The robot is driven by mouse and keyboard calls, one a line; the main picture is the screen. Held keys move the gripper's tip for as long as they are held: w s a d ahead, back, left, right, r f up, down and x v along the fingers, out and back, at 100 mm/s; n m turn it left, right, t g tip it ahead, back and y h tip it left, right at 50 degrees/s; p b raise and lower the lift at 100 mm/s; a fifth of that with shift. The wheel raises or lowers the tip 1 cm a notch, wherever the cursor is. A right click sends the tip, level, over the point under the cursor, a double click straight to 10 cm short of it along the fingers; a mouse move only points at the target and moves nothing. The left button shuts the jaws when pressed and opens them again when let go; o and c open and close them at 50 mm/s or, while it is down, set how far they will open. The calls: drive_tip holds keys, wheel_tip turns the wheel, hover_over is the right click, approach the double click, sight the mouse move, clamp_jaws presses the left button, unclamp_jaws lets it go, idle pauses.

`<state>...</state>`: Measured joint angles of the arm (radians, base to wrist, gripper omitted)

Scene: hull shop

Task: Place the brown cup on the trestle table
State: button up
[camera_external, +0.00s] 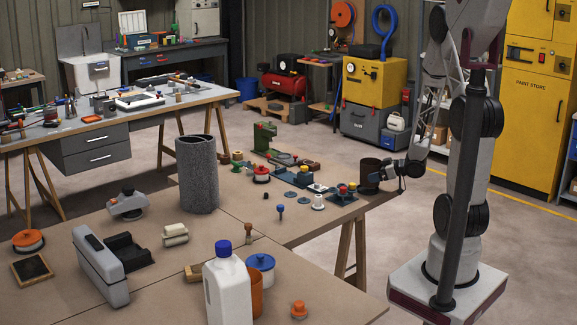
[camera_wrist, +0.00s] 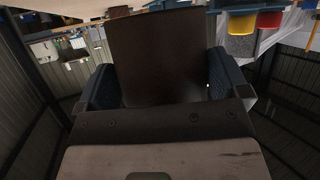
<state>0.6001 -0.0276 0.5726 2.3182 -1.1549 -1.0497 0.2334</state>
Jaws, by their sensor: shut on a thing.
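The brown cup (camera_external: 369,172) is dark and stands roughly upright at the right edge of the near trestle table (camera_external: 312,226). My gripper (camera_external: 388,171) reaches in from the right and is shut on the cup. In the wrist view the cup (camera_wrist: 160,55) fills the space between the two blue-grey fingers (camera_wrist: 160,85). I cannot tell whether the cup's base touches the tabletop or hangs just above or beside its edge.
Dark blue blocks with red and yellow knobs (camera_external: 345,190) sit just left of the cup. A white knob (camera_external: 318,201), a grey cylinder (camera_external: 197,173) and a white bottle (camera_external: 227,285) stand farther left. Bare tabletop shows at the front right. A second trestle table (camera_external: 205,95) stands behind.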

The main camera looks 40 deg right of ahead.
drive_tip(key=shift+w+d+f, duration=0.1)
drive_tip(key=shift+w+f, duration=0.2)
drive_tip(key=shift+f, duration=0.25)
drive_tip(key=shift+w+d+f, duration=0.1)
drive_tip(key=shift+w+f, duration=0.15)
drive_tip(key=shift+f, duration=0.8)
drive_tip(key=shift+f, duration=0.2)
drive_tip(key=o, duration=0.6)
drive_tip(key=shift+c, duration=0.2)
drive_tip(key=v, duration=0.7)
drive_tip(key=shift+s, duration=0.35)
drive_tip(key=shift+r, duration=0.1)
drive_tip(key=shift+c, duration=0.3)
